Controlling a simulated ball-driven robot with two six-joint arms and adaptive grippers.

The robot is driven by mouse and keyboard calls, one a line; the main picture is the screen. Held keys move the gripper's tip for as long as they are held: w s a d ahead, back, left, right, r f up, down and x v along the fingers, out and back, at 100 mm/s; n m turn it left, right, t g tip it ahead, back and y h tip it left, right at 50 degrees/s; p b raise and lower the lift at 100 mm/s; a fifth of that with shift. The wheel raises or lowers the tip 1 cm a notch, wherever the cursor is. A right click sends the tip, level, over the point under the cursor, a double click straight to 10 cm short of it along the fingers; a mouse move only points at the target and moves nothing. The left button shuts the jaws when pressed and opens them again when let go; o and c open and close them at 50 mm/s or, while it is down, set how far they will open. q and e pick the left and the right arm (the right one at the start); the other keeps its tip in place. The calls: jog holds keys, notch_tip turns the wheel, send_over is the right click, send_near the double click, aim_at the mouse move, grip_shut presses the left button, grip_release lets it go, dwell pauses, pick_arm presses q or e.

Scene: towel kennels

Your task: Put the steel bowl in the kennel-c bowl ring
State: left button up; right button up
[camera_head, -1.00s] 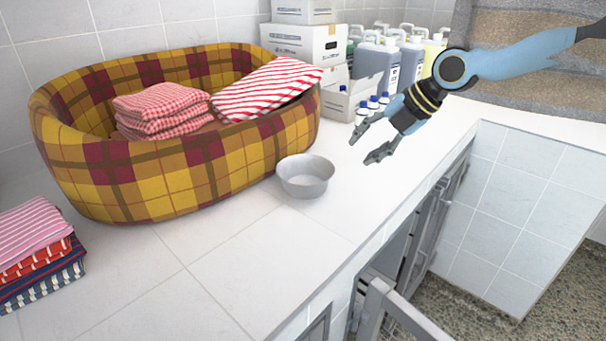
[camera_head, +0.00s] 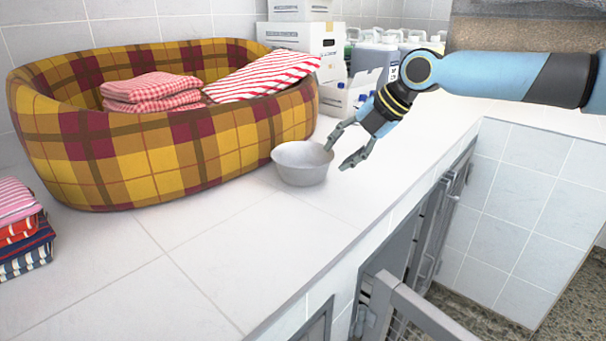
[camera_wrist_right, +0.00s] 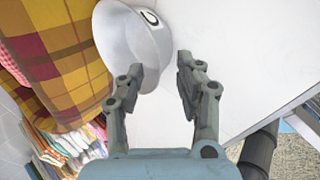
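The steel bowl (camera_head: 302,168) stands upright on the white counter, just right of the plaid basket. My right gripper (camera_head: 341,158) is open at the bowl's right rim. In the head view one finger overlaps the rim and the other is outside it. In the right wrist view the bowl (camera_wrist_right: 128,50) lies ahead and left of the open fingers (camera_wrist_right: 163,82), with one finger over its edge. I cannot tell whether they touch. A barred kennel door (camera_head: 415,315) shows below the counter edge. No bowl ring can be made out. My left gripper is not in view.
The plaid basket (camera_head: 160,160) with folded red towels (camera_head: 150,92) is close behind and left of the bowl. Striped towels (camera_head: 22,232) are stacked at far left. Boxes (camera_head: 300,38) and bottles (camera_head: 375,58) stand at the back. The front counter (camera_head: 230,255) is clear.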

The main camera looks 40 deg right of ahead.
jog(key=shift+x, duration=1.4)
jog(key=shift+a, duration=0.1)
grip_shut()
jog(key=shift+r, duration=0.1)
